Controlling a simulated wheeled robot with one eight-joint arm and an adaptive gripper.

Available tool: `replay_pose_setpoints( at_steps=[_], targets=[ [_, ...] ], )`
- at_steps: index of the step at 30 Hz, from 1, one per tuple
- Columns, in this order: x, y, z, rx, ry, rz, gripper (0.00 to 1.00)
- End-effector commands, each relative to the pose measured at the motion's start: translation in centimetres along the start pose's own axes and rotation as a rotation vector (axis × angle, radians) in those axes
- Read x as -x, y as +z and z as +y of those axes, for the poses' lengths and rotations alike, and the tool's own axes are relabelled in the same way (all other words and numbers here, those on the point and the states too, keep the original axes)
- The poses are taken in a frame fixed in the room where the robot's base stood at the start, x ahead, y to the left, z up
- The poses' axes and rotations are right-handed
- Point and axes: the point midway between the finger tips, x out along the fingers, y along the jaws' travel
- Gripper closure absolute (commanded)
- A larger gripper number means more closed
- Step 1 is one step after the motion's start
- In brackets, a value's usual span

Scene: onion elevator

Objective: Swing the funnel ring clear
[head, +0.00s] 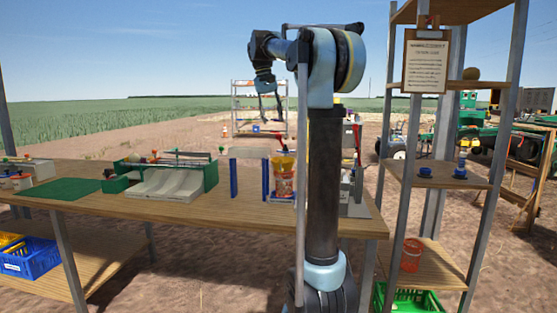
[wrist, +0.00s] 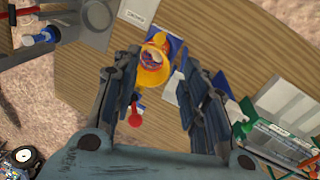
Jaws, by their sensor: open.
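A yellow funnel ring (head: 284,162) stands in the head view above a clear, orange-tinted container (head: 284,184), between blue posts. The ring also shows in the wrist view (wrist: 152,72), seen from above, with a purple and red inside. My gripper (head: 268,113) hangs in the air above the table in the head view. In the wrist view its two fingers (wrist: 164,98) are spread apart, with nothing held between them. The yellow ring appears beyond the fingertips. A red ball-shaped knob (wrist: 136,118) shows between the fingers near the left one.
A wooden table (head: 150,200) carries a green-sided tray with white chutes (head: 172,183) and a green mat (head: 64,188). A shelf (head: 440,176) with a clipboard (head: 425,65) stands at right. Blue bin (head: 30,258) sits below the table.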

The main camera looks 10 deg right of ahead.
Motion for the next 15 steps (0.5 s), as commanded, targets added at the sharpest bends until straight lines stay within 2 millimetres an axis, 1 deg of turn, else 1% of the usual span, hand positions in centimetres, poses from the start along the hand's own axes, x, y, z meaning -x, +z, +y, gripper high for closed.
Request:
replay_pose_setpoints(
  at_steps=[1,4,8,11,15],
  targets=[
    [0.3,-0.4,-0.1,-0.001,0.003,-0.002,0.60],
    [0.4,-0.8,-0.2,-0.004,0.006,-0.004,0.60],
    [-0.4,-0.8,-0.2,-0.005,0.006,-0.005,0.60],
    [-1.7,-0.8,-0.1,-0.005,0.006,-0.005,0.60],
    [-4.1,-0.8,-0.1,-0.005,0.006,-0.005,0.60]
  ],
)
